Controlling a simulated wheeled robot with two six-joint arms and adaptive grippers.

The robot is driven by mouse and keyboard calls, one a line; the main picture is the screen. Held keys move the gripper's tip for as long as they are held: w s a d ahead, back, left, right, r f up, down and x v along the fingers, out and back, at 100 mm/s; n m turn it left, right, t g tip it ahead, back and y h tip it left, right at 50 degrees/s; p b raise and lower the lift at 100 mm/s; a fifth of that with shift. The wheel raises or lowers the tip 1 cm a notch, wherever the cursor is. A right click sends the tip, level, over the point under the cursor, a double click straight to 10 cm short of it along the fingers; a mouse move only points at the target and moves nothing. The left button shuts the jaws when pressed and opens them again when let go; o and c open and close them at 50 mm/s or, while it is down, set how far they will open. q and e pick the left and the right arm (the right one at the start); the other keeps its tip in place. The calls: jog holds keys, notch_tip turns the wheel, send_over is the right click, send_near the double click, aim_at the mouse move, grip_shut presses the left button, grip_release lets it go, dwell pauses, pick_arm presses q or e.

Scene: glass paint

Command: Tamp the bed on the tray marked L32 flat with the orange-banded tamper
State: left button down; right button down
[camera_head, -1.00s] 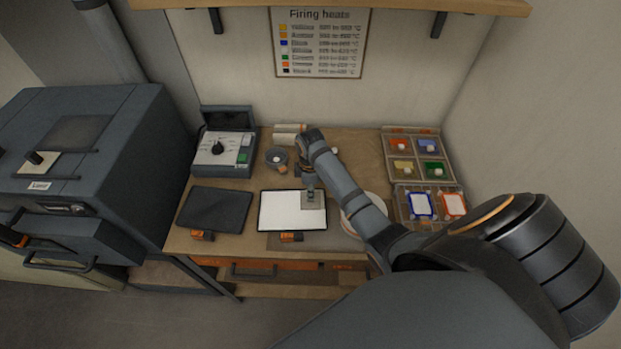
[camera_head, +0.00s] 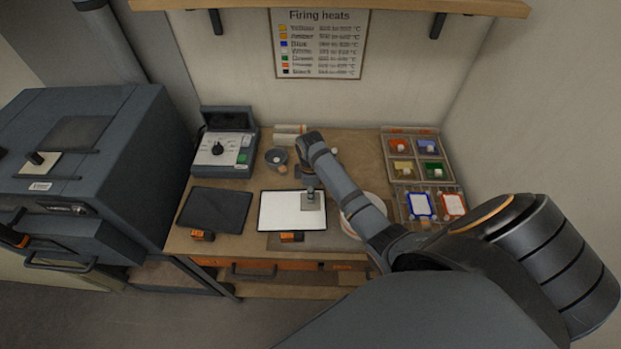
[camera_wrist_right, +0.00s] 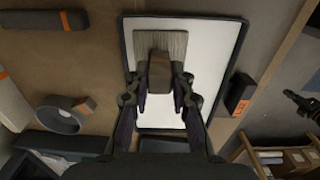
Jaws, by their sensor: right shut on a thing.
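The tray (camera_head: 262,226) holding a smooth white bed (camera_head: 280,210) lies at the front middle of the bench. Its front tag (camera_head: 291,237) is too small to read. My right gripper (camera_head: 310,188) is over the right part of this bed, shut on the handle of a tamper. The tamper's square grey plate (camera_head: 314,203) is at the bed surface; I cannot tell whether it presses on it. In the right wrist view the grey plate (camera_wrist_right: 175,38) lies over one end of the white bed (camera_wrist_right: 215,60). No orange band shows clearly on the held tamper. My left gripper is out of view.
A dark tray (camera_head: 215,210) lies left of the white one. A control box (camera_head: 225,148) and a small bowl (camera_head: 276,160) stand behind. Compartments of colours (camera_head: 418,160) are at right, a pale round dish (camera_head: 349,228) partly behind my arm. A kiln (camera_head: 80,150) stands left.

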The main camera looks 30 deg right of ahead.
dwell(0.5)
jog(key=shift+r, duration=1.05)
jog(key=shift+r, duration=0.1)
jog(key=shift+r, duration=1.9)
